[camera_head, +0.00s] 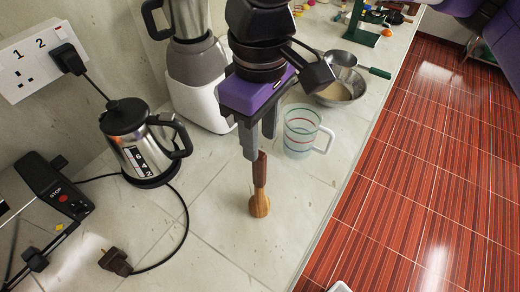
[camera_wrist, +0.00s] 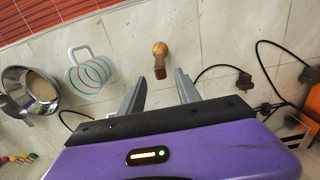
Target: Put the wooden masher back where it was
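The wooden masher (camera_head: 260,188) stands on the stone counter below my gripper. It has a dark brown upper part and a lighter, rounded lower end. It also shows in the wrist view (camera_wrist: 160,62), roughly centred ahead of the fingers. My gripper (camera_head: 259,150) is open and points down, with its fingertips close to the masher's top end. In the wrist view, the gripper (camera_wrist: 160,76) has its two fingers apart with nothing held between them. I cannot tell whether the masher's top reaches between the fingertips.
A clear striped measuring cup (camera_head: 301,131) stands right of the masher, near the counter edge. A metal bowl (camera_head: 343,88) lies behind it. A kettle (camera_head: 143,150) and a blender (camera_head: 197,75) stand to the left. A cord with a black plug (camera_head: 116,262) lies front left.

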